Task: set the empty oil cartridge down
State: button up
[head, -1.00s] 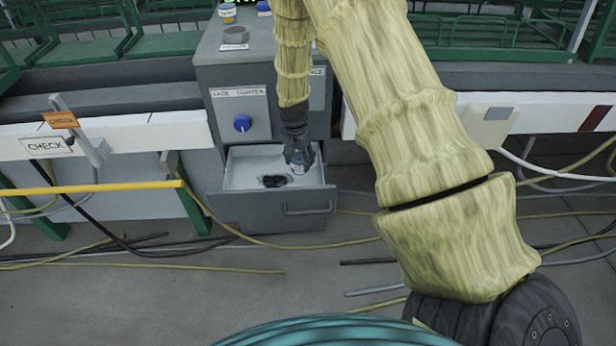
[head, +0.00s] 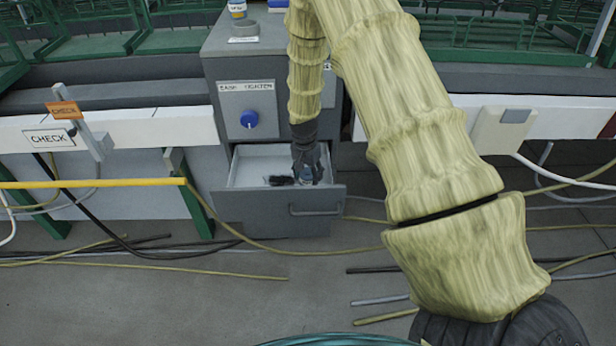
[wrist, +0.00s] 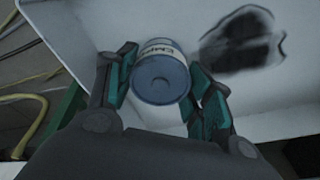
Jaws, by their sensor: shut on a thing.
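The oil cartridge (wrist: 160,75) is a small blue-grey cylinder with a pale label reading "EMP..." in the wrist view. My gripper (wrist: 160,88) is shut on it, one teal-padded finger on each side. In the head view my gripper (head: 308,172) points down inside the open drawer (head: 270,212) of the grey cabinet. The cartridge is mostly hidden by the fingers there. I cannot tell whether its lower end touches the drawer floor.
A dark object or patch (head: 281,180) lies on the drawer floor left of my gripper; it also shows in the wrist view (wrist: 243,40). The cabinet front has a blue knob (head: 249,119). A yellow bar (head: 90,184) and cables (head: 120,248) lie to the left.

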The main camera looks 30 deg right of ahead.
aim_at(306, 176)
jog(key=o, duration=1)
jog(key=shift+r, duration=0.1)
jog(key=r, duration=0.4)
jog(key=a+r, duration=0.1)
jog(key=r, duration=0.3)
jog(key=r+p, duration=0.1)
jog(key=r, duration=0.3)
jog(key=shift+s+a, duration=0.2)
jog(key=shift+s, duration=0.15)
